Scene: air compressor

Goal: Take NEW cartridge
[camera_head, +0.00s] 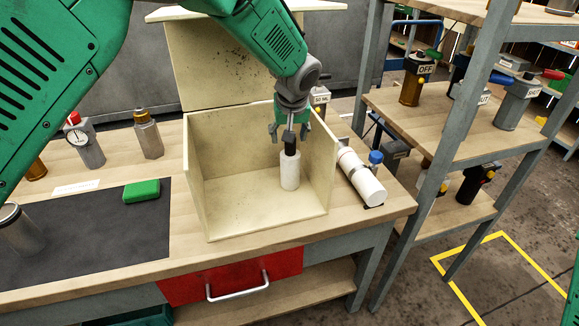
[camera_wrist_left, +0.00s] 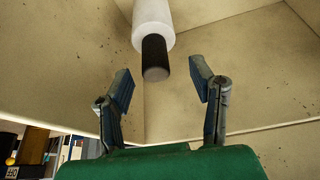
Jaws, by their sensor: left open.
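A white cartridge with a black upper end (camera_head: 290,171) stands upright in an open-fronted pale box (camera_head: 225,195) on the workbench. It also shows in the left wrist view (camera_wrist_left: 153,22), black end toward the gripper. My left gripper (camera_head: 291,132) is above the cartridge, pointing down into the box. It is open, with its fingers on either side of the black end; in the left wrist view the fingertips (camera_wrist_left: 163,80) stand apart from it with gaps on both sides. My right gripper is not in view.
The box walls surround the cartridge, and its lid (camera_head: 215,65) stands raised behind. A white cylinder (camera_head: 362,178) with a blue knob (camera_head: 375,157) beside it lies right of the box. A green block (camera_head: 141,191) and a dark mat (camera_head: 95,245) are left. A shelf rack (camera_head: 440,115) stands right.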

